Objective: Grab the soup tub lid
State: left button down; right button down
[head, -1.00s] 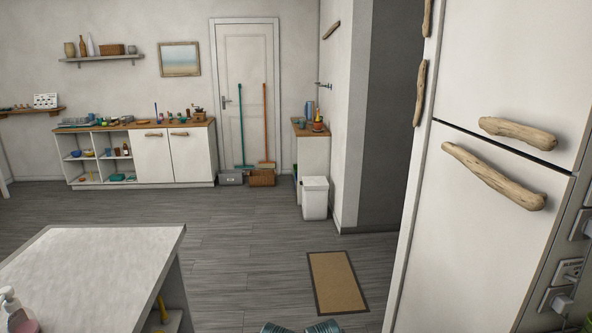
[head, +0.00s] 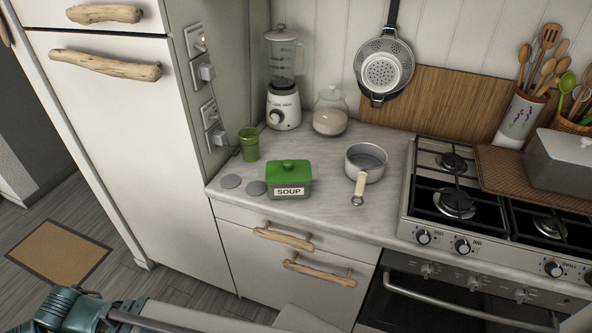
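The soup tub (head: 289,188) is a green rectangular tub with a white label reading SOUP. It stands upright on the pale counter (head: 325,215), near its front edge and left of the saucepan. Its green lid (head: 290,172), with a small knob on top, sits on the tub. Parts of my own arm show along the bottom edge, far below the tub, but I can make out neither gripper's fingers. Nothing of mine touches the tub or lid.
A blender (head: 284,105) and glass jar (head: 330,112) stand behind. A saucepan (head: 366,162) is to the right, its handle pointing forward, before the gas stove (head: 456,203).

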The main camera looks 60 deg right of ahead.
aim_at(287, 171)
jog(key=z, duration=2.05)
